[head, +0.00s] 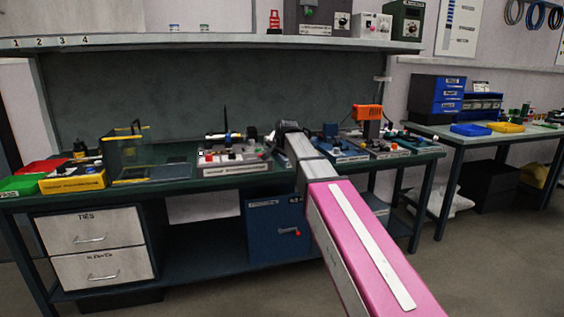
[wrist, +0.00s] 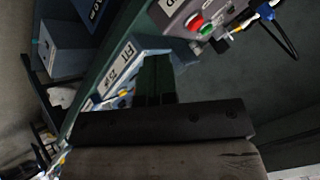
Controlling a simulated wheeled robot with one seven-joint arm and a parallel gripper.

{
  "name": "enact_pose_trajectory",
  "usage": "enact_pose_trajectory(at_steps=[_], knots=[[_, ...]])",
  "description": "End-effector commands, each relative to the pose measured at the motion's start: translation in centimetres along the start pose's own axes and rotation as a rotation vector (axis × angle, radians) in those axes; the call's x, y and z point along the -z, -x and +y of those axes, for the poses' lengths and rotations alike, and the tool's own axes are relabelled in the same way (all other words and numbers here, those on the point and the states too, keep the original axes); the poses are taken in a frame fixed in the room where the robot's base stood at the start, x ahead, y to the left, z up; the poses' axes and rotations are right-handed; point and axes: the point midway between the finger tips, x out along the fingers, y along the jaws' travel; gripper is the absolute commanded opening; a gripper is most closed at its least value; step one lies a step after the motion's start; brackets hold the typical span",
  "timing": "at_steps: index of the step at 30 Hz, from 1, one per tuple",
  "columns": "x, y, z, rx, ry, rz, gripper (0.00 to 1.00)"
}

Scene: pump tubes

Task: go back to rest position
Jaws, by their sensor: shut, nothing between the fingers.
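My gripper (head: 287,128) is at the far end of my pink and grey arm, above the dark green workbench (head: 190,183). In the head view it is small and dark, beside the grey station with buttons. In the wrist view my gripper (wrist: 155,82) shows as dark fingers close together, past a black block. It is shut with nothing held. The fingertips are dim against the bench, and I cannot tell their exact height above it.
The grey station (head: 236,166) stands left of my gripper, and an orange-topped device (head: 367,113) right of it. A clear yellow-edged box (head: 128,152) and red, green and yellow bins sit further left. A shelf (head: 200,40) runs above. Open floor lies in front.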

Motion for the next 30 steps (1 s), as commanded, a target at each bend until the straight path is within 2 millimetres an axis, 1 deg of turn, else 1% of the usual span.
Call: enact_pose_trajectory(at_steps=[8, 11, 14, 17, 18, 20, 21, 23, 24, 26, 27, 29, 30], knots=[[-2.9, -1.6, 5.0, -0.059, 0.038, -0.044, 0.00], [-4.4, -2.2, 7.5, -0.088, 0.059, -0.068, 0.00], [-6.3, -2.9, 10.5, -0.122, 0.083, -0.099, 0.00], [-9.0, -3.6, 14.5, -0.166, 0.116, -0.145, 0.00], [-10.3, -3.9, 16.4, -0.186, 0.130, -0.167, 0.00], [-12.2, -4.1, 19.1, -0.215, 0.154, -0.202, 0.00], [-13.6, -4.3, 20.9, -0.234, 0.169, -0.228, 0.00], [-15.5, -4.3, 23.6, -0.260, 0.192, -0.264, 0.00], [-16.9, -4.3, 25.2, -0.276, 0.207, -0.290, 0.00], [-18.9, -4.1, 27.7, -0.299, 0.228, -0.330, 0.00], [-20.3, -4.0, 29.4, -0.313, 0.243, -0.357, 0.00], [-22.4, -3.6, 31.7, -0.334, 0.263, -0.400, 0.00], [-23.7, -3.3, 33.2, -0.346, 0.278, -0.427, 0.00]])
